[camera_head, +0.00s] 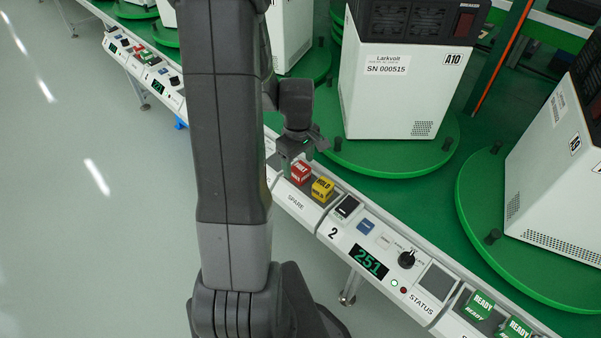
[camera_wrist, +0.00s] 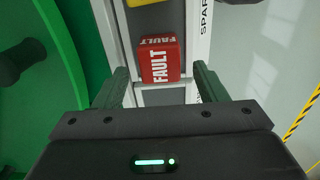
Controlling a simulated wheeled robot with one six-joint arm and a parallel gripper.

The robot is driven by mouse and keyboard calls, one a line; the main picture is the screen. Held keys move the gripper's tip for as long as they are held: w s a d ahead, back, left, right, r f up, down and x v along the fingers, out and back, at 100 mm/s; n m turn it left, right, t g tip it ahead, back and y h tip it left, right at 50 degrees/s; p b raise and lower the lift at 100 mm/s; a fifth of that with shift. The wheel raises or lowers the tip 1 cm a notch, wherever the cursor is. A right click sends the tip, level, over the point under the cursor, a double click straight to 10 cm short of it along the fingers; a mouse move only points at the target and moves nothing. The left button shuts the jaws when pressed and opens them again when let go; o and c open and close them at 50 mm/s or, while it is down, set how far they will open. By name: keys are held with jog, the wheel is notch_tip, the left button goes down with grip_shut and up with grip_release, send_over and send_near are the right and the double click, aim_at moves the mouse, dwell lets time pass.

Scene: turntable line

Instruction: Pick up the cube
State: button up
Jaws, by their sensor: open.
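A red cube marked FAULT (camera_head: 300,174) sits on the SPARE section of the white console rail, beside a yellow cube marked HOLD (camera_head: 322,189). My gripper (camera_head: 302,156) is just above the red cube, pointing down. In the wrist view the red cube (camera_wrist: 160,61) lies ahead of the open fingers (camera_wrist: 161,84), roughly centred between them. The fingers look apart from it and hold nothing. The edge of the yellow cube (camera_wrist: 143,2) shows at the top of the wrist view.
Green READY cubes (camera_head: 480,306) sit at the lower right of the rail. A display reading 251 (camera_head: 368,261), buttons and a black knob (camera_head: 407,260) lie between. Behind are a green turntable (camera_head: 400,158) and a white machine (camera_head: 400,95). Open floor (camera_head: 90,230) is at left.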

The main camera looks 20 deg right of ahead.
jog(key=shift+f, duration=1.3)
jog(key=c, duration=1.1)
jog(key=shift+r, duration=0.15)
